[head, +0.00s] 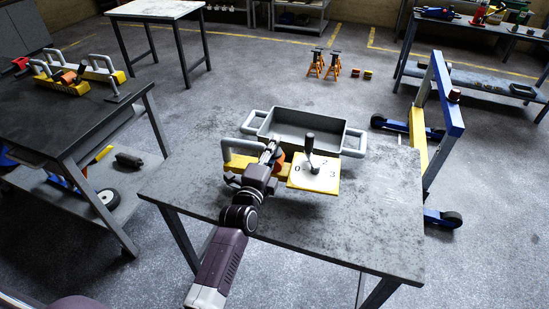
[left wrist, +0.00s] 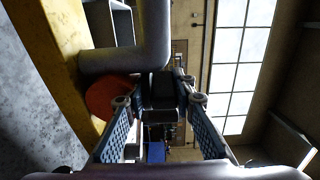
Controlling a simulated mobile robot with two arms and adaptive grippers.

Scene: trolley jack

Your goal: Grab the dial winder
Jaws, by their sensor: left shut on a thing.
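My left gripper (head: 272,148) reaches over the near table, beside a yellow block (head: 242,162) with a grey loop handle. In the left wrist view, its fingers (left wrist: 162,105) are shut on a dark grip (left wrist: 161,88) next to a red-orange disc (left wrist: 108,96). The disc sits against the yellow block (left wrist: 55,50). Which part is called the dial winder is not clear. A yellow-edged dial plate (head: 325,180) with numbers lies just right of the gripper, with a grey lever (head: 311,146) standing on it. My right gripper is not in view.
A grey tray (head: 300,118) with side handles stands behind the dial plate. The table (head: 350,240) is bare in front and right. Another dark table (head: 60,120) stands left, with yellow blocks. A blue and yellow frame (head: 440,95) stands right. Orange stands (head: 325,65) are on the floor.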

